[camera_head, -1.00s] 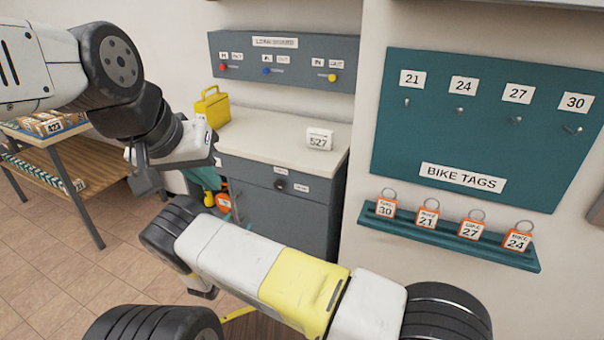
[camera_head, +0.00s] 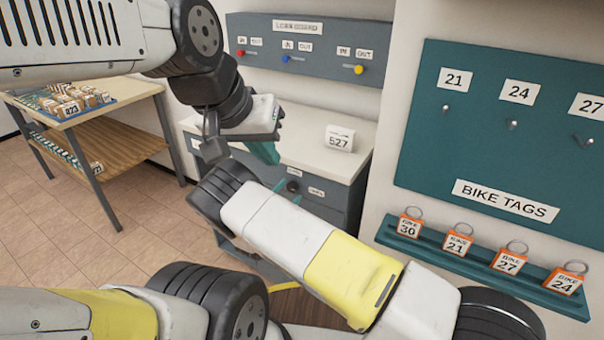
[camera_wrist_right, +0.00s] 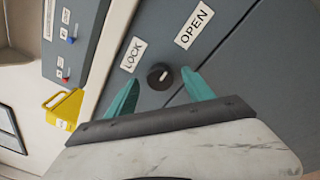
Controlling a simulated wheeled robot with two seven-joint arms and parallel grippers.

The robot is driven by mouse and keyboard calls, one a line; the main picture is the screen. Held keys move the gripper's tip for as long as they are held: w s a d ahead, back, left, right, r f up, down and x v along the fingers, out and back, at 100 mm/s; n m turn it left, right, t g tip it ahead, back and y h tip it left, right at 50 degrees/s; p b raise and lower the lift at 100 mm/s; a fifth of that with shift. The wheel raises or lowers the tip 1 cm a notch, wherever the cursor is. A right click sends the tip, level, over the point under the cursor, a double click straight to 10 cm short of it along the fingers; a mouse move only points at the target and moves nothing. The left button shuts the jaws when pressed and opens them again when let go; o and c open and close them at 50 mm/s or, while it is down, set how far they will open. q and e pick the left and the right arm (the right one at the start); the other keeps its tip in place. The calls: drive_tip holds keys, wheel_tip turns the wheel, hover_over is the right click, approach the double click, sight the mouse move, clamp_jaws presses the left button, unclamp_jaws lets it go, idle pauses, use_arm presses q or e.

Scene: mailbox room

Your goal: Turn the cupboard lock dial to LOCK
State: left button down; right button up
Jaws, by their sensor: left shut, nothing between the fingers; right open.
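The dark round lock dial (camera_wrist_right: 159,76) is on the grey cupboard front (camera_head: 340,203), between the LOCK label (camera_wrist_right: 133,55) and the OPEN label (camera_wrist_right: 194,27). It also shows in the head view (camera_head: 293,187), partly crowded by my right gripper. Its pointer mark is too small to read surely. My right gripper (camera_wrist_right: 160,83) is open, with one teal finger on each side of the dial; contact cannot be told. My left gripper (camera_head: 265,153) is shut and empty, higher up in front of the cupboard's counter edge.
A white 527 block (camera_head: 339,139) stands on the counter. Above it is a grey board with coloured knobs (camera_head: 305,50). A yellow container (camera_wrist_right: 63,108) shows in the wrist view. Bike tags (camera_head: 457,241) sit on a teal ledge at right. A wooden table (camera_head: 120,105) is at left.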

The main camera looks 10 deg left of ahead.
drive_tip(key=shift+x, duration=0.75)
clamp_jaws()
drive_tip(key=n, duration=0.4)
drive_tip(key=shift+a+r+n+g, duration=0.1)
drive_tip(key=shift+n+g, duration=0.2)
drive_tip(key=n, duration=0.4)
drive_tip(key=shift+g+h, duration=0.3)
drive_tip(key=shift+g, duration=0.1)
drive_tip(key=n, duration=0.4)
drive_tip(key=shift+a+g, duration=0.15)
drive_tip(key=shift+g, duration=0.15)
drive_tip(key=shift+a+n+h, duration=0.1)
drive_tip(key=shift+n+h, duration=0.5)
drive_tip(key=shift+n, duration=1.2)
